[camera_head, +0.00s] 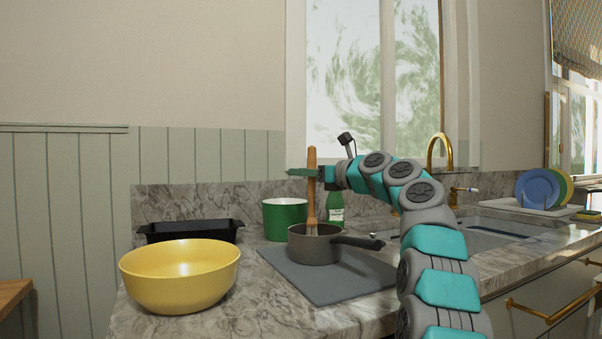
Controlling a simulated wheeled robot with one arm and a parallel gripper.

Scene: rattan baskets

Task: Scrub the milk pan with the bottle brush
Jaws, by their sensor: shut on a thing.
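The milk pan (313,250) is grey with a dark handle pointing right. It sits on a grey mat (335,283) on the marble counter. The bottle brush (311,185) has a wooden handle and stands nearly upright, its lower end reaching down into the pan. The pan's front wall hides the brush's tip, so I cannot tell whether it touches the bottom. My gripper (312,174) is above the pan, shut on the upper part of the brush handle.
A yellow bowl (181,278) stands at the front left, with a black tray (190,226) behind it. A green pot (285,217) and a green bottle (336,208) stand behind the pan. A sink (482,238) with a gold faucet (440,150) and plates (538,189) are at right.

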